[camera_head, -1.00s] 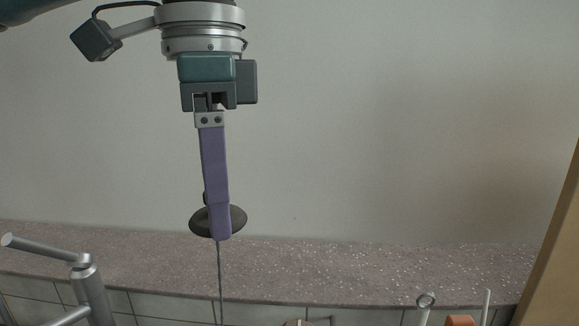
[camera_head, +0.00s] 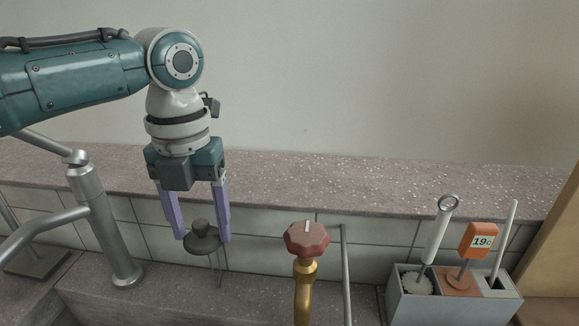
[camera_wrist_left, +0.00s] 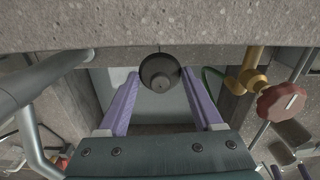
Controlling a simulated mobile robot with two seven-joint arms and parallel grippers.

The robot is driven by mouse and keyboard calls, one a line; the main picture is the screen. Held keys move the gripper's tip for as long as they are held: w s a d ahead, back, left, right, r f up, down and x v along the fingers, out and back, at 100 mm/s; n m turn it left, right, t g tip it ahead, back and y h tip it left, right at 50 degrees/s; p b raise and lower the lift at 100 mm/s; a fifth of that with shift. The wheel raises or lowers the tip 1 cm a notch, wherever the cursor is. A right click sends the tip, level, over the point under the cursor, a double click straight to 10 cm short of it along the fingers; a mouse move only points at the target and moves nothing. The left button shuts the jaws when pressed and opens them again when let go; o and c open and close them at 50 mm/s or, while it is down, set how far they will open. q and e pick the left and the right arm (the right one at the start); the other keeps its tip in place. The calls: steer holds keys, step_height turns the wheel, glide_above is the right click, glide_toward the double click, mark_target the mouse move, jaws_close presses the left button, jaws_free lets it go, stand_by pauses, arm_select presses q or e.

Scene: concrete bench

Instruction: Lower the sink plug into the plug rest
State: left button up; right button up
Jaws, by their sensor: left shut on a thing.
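The sink plug (camera_head: 203,240) is a dark grey round disc with a small knob on top. My left gripper (camera_head: 204,239) points down with its two purple fingers on either side of the plug, shut on its rim. In the left wrist view the plug (camera_wrist_left: 160,72) sits between the fingertips of my left gripper (camera_wrist_left: 160,75). I cannot make out the plug rest for certain.
A red-handled brass tap (camera_head: 306,239) stands just right of the gripper. A steel faucet (camera_head: 101,225) stands at left. A grey caddy (camera_head: 455,312) at right holds a brush, an orange 19c tag and a white stick. A speckled ledge (camera_head: 330,205) runs behind.

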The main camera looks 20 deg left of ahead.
arm_select(q)
steer(key=shift+s+a+f+m, duration=0.2)
steer(key=shift+a+f+m, duration=0.15)
steer(key=shift+f+m, duration=0.35)
step_height(320, 180, down, 4)
steer(key=b, duration=0.4)
steer(key=shift+f+b, duration=0.1)
steer(key=shift+b, duration=0.3)
arm_select(e)
step_height(320, 180, down, 5)
steer(key=shift+w+r, duration=0.1)
arm_select(q)
steer(key=shift+f+b, duration=2.05)
steer(key=shift+f, duration=0.7)
arm_select(e)
steer(key=shift+f, duration=2.1)
arm_select(q)
steer(key=o, duration=1.4)
steer(key=shift+r, duration=0.1)
